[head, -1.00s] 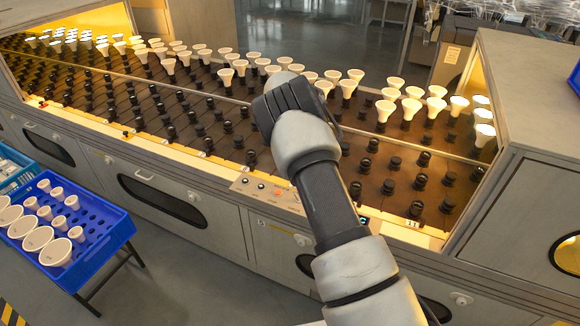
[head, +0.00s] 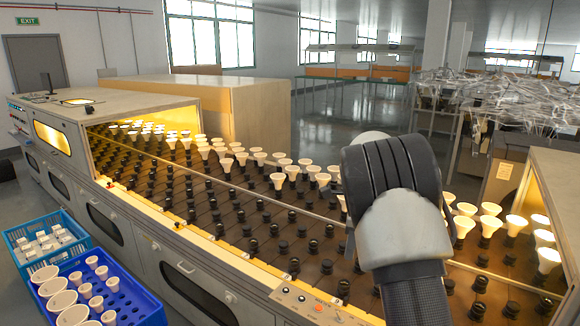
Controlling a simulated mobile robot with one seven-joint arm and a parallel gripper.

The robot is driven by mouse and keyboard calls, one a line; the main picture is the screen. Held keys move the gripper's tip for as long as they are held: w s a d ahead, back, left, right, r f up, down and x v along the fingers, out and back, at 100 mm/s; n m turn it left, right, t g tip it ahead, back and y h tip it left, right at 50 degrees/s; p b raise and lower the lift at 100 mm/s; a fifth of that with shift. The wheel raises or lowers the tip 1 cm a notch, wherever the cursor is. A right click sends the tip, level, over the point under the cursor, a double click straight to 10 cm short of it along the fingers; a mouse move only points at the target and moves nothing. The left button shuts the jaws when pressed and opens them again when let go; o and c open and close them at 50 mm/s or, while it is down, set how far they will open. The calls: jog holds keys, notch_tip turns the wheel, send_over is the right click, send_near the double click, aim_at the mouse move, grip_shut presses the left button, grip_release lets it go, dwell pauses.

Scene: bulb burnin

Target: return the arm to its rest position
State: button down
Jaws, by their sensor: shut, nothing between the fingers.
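My arm (head: 395,200) rises from the lower right of the head view, in front of the burn-in rack. A thick black ribbed joint and pale grey links show. My gripper and its fingertips do not show; they are out of sight beyond or behind the arm. The arm hides part of the rack and some bulbs behind it.
The long burn-in rack (head: 262,249) holds rows of black sockets, with white bulbs (head: 292,172) mainly in the far rows. A blue tray (head: 150,308) of bulbs and a lighter blue crate (head: 22,262) stand at lower left. Wrapped goods (head: 500,105) are at right.

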jog(key=s+a+r+n+t+y+p, duration=0.1)
jog(key=s+a+r+n+t+p, duration=0.15)
jog(key=s+r+n, duration=1.15)
jog(key=s+r+n+t+p, duration=0.1)
jog(key=s+r+n, duration=0.2)
jog(key=s, duration=0.8)
jog(key=s+r+n+t+h+p, duration=0.1)
jog(key=s+r+n, duration=0.2)
jog(key=s, duration=0.7)
jog(key=shift+s+a+r+n, duration=0.3)
jog(key=shift+s+a+n, duration=0.1)
jog(key=shift+n, duration=0.1)
jog(key=shift+a, duration=0.1)
